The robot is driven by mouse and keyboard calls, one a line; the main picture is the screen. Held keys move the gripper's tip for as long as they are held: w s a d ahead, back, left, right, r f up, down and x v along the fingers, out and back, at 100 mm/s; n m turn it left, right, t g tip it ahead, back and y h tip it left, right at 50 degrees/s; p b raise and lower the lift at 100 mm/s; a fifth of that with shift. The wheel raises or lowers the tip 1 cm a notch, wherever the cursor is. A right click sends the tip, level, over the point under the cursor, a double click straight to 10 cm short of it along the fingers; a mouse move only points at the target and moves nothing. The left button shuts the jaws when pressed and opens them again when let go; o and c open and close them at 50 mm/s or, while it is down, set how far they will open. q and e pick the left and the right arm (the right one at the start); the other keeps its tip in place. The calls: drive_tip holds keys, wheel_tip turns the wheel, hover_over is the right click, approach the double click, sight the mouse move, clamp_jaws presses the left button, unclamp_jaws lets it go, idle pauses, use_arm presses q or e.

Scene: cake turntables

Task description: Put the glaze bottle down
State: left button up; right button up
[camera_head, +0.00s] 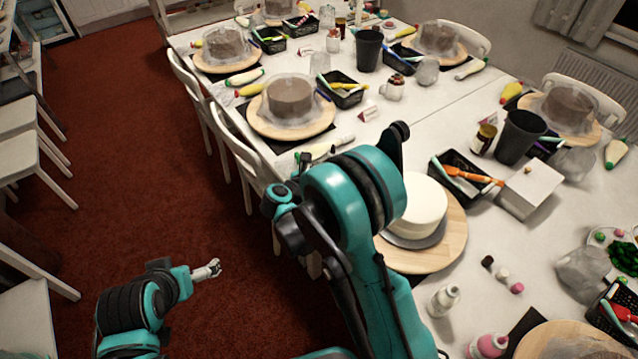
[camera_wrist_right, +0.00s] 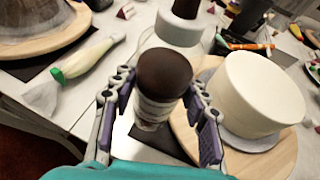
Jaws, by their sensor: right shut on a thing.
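In the right wrist view, a bottle with a dark brown top (camera_wrist_right: 164,72) and a pale, printed lower part stands between the fingers of my right gripper (camera_wrist_right: 163,112). The gripper is shut on it, with one finger on each side. I take it for the glaze bottle; its base is hidden. In the head view my right arm hides the right gripper and this bottle. My left gripper (camera_head: 212,268) is over the red floor, away from the table; whether its fingers are open or shut is unclear.
A white cake (camera_wrist_right: 260,92) on a wooden turntable (camera_head: 453,252) stands just right of the held bottle. A white bottle with a brown cap (camera_wrist_right: 180,28) is behind it. A green-tipped piping bag (camera_wrist_right: 88,60) lies left. Small bottles (camera_head: 443,300) stand near the cake.

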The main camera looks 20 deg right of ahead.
drive_tip(key=shift+w+f+m+g+h, duration=0.4)
drive_tip(key=shift+f+m+g, duration=0.1)
drive_tip(key=shift+f, duration=0.1)
drive_tip(key=shift+w+a+f+b, duration=0.2)
drive_tip(key=shift+w+f+b, duration=0.6)
drive_tip(key=shift+w+f, duration=1.05)
drive_tip(key=shift+w+a+f+b, duration=0.2)
drive_tip(key=shift+w+f+b, duration=0.65)
drive_tip(key=shift+w+f, duration=0.95)
drive_tip(key=shift+w+a+f+b, duration=0.2)
drive_tip(key=shift+w+f+b, duration=0.6)
drive_tip(key=shift+w+f, duration=1.05)
drive_tip(key=shift+r, duration=0.1)
drive_tip(key=o, duration=0.5)
drive_tip(key=shift+f, duration=0.2)
drive_tip(key=shift+o, duration=1.2)
